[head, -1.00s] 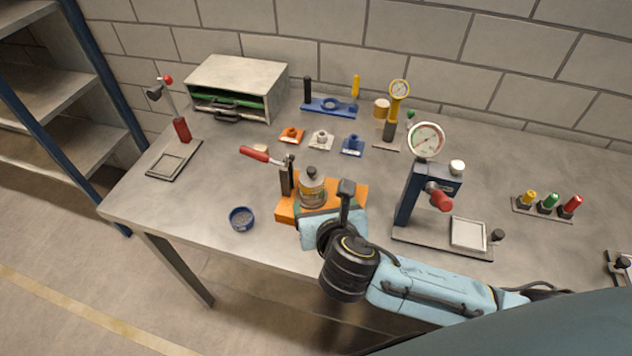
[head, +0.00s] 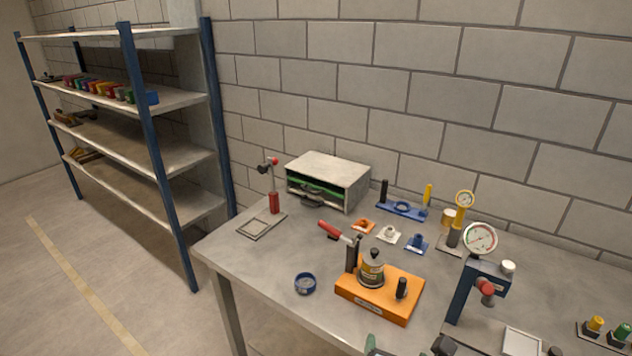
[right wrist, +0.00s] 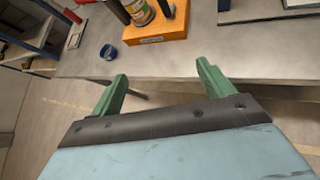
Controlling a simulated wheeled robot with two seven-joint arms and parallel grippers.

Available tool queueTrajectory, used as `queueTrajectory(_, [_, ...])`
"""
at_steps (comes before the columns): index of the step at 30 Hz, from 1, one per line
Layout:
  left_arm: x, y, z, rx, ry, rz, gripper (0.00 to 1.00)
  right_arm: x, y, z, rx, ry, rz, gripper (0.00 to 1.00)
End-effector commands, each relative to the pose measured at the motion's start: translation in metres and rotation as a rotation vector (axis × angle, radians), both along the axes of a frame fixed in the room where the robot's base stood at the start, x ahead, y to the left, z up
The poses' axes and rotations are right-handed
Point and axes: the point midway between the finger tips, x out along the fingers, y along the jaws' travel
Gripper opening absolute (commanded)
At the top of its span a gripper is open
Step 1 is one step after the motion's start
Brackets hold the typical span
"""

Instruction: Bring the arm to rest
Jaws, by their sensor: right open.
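My right gripper (right wrist: 160,85) shows in the right wrist view with its two green fingers wide apart and nothing between them. It is in front of the workbench's front edge, apart from the orange fixture block (right wrist: 155,30). In the head view only a small part of this gripper shows at the bottom edge. The orange block (head: 380,300) stands on the bench (head: 250,262) and holds a grey flask-like part (head: 371,268) beside a clamp with a red handle (head: 335,231). My left gripper is in neither view.
A small blue bowl (head: 305,284) sits left of the orange block. A press with a dial gauge (head: 480,238) stands to the right. A grey drawer box (head: 328,180) is at the back. A blue-post shelf (head: 150,130) stands at the left. The floor before the bench looks clear.

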Motion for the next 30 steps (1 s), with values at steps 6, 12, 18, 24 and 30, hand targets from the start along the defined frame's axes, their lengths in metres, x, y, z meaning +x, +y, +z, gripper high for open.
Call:
queueTrajectory(6, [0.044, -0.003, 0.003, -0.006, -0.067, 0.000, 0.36, -0.020, -0.007, -0.009, 0.315, 0.065, -0.227, 0.80])
queueTrajectory(12, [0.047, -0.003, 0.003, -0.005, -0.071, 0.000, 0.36, -0.050, -0.019, -0.022, 0.703, 0.144, -0.575, 0.80])
queueTrajectory(18, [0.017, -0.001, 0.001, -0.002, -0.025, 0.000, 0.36, -0.097, -0.042, -0.037, 1.161, 0.201, -1.128, 0.80])
queueTrajectory(24, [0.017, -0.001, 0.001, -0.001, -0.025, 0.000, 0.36, -0.137, -0.059, -0.046, 1.438, 0.187, -1.585, 0.80])
queueTrajectory(30, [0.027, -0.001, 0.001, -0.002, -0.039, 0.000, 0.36, -0.169, -0.074, -0.049, 1.599, 0.127, -1.946, 0.80])
